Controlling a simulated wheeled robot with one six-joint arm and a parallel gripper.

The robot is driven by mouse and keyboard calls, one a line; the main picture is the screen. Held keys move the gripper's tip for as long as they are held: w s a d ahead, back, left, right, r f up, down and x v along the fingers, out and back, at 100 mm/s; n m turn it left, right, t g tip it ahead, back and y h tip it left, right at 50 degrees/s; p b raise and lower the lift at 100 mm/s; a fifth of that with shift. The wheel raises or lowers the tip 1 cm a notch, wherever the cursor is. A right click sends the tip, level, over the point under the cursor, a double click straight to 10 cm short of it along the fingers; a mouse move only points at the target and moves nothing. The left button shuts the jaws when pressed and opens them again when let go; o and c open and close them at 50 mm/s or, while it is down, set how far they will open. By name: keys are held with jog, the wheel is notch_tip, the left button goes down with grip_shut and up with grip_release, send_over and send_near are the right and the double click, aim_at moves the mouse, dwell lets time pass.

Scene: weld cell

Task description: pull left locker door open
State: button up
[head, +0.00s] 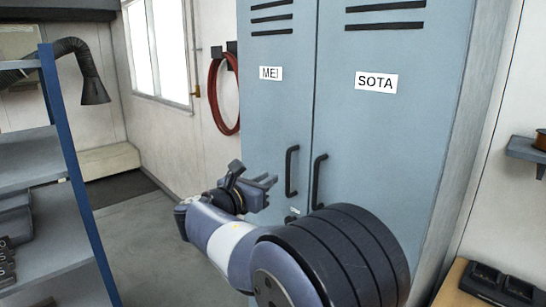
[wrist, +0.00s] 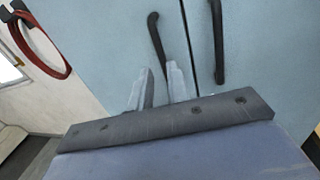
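The left locker door (head: 270,110) is blue-grey, carries a "MEI" label and looks closed. Its black vertical bar handle (head: 291,172) is near the door's right edge; it also shows in the wrist view (wrist: 155,38). My gripper (head: 272,183) is just left of this handle in the head view, apart from it in the picture. In the wrist view its two fingers (wrist: 159,82) stand apart with nothing between them. The handle's lower end appears just beyond the fingertips there. The exact distance to the handle is unclear.
The right locker door (head: 375,130), labelled "SOTA", is closed, with its own black handle (head: 318,182) close by. A red hose (head: 223,95) hangs on the wall left of the lockers. A blue-framed shelf (head: 75,165) stands at left. Open floor (head: 150,240) lies between.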

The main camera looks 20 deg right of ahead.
aim_at(287, 165)
jog(key=p+x, duration=0.1)
jog(key=x, duration=0.6)
jog(key=p+x, duration=0.1)
jog(key=x, duration=0.3)
jog(key=shift+a+r+p, duration=0.1)
jog(key=shift+r+p, duration=0.2)
jog(key=shift+p, duration=0.05)
grip_shut()
